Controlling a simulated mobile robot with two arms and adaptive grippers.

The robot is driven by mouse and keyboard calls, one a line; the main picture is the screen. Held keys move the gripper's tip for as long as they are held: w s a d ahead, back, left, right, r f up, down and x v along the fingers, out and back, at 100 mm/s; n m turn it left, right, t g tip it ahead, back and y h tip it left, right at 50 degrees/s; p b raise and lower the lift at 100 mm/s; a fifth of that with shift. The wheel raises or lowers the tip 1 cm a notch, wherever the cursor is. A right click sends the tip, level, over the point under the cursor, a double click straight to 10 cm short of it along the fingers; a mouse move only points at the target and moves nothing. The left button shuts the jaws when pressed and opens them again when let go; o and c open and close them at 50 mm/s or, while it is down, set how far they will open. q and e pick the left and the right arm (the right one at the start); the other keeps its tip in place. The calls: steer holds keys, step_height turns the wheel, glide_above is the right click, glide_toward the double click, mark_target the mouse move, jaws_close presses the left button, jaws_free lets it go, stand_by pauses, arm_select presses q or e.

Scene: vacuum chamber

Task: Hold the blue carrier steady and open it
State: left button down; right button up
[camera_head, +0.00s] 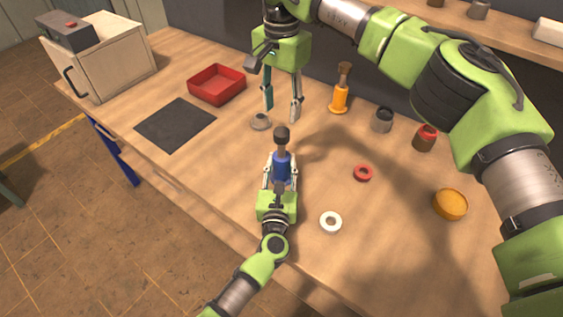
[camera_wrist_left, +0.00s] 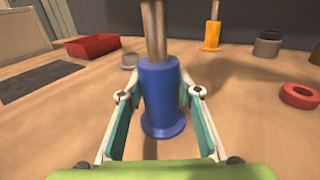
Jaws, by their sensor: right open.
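The blue carrier (camera_head: 281,168) is upright near the table's front edge, with a metal stem and a dark cap (camera_head: 281,132) on top. In the left wrist view its blue body (camera_wrist_left: 160,95) and wide foot show between the fingers; the cap is out of that frame. I cannot tell whether the foot touches the table. My left gripper (camera_head: 281,180) comes from the front, its fingertips closed against both sides of the blue body. My right gripper (camera_head: 282,113) points down, open and empty, its fingertips apart above and behind the cap.
An orange carrier (camera_head: 340,98), grey cup (camera_head: 381,121), red-topped jar (camera_head: 425,139), red ring (camera_head: 362,173), white ring (camera_head: 330,222) and orange disc (camera_head: 450,205) stand right. A grey round part (camera_head: 260,121), black mat (camera_head: 175,124), red tray (camera_head: 217,93) and handled box (camera_head: 115,65) lie left.

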mark_target(282, 132)
steer(key=m, duration=1.3)
steer(key=shift+m, duration=0.3)
steer(key=m, duration=1)
steer(key=shift+m, duration=0.4)
steer(key=m, duration=0.3)
steer(key=shift+m, duration=0.4)
steer(key=m, duration=1)
steer(key=shift+m, duration=0.4)
steer(key=m, duration=1)
steer(key=shift+f, duration=0.1)
steer(key=shift+m, duration=0.3)
steer(key=shift+f, duration=3.95)
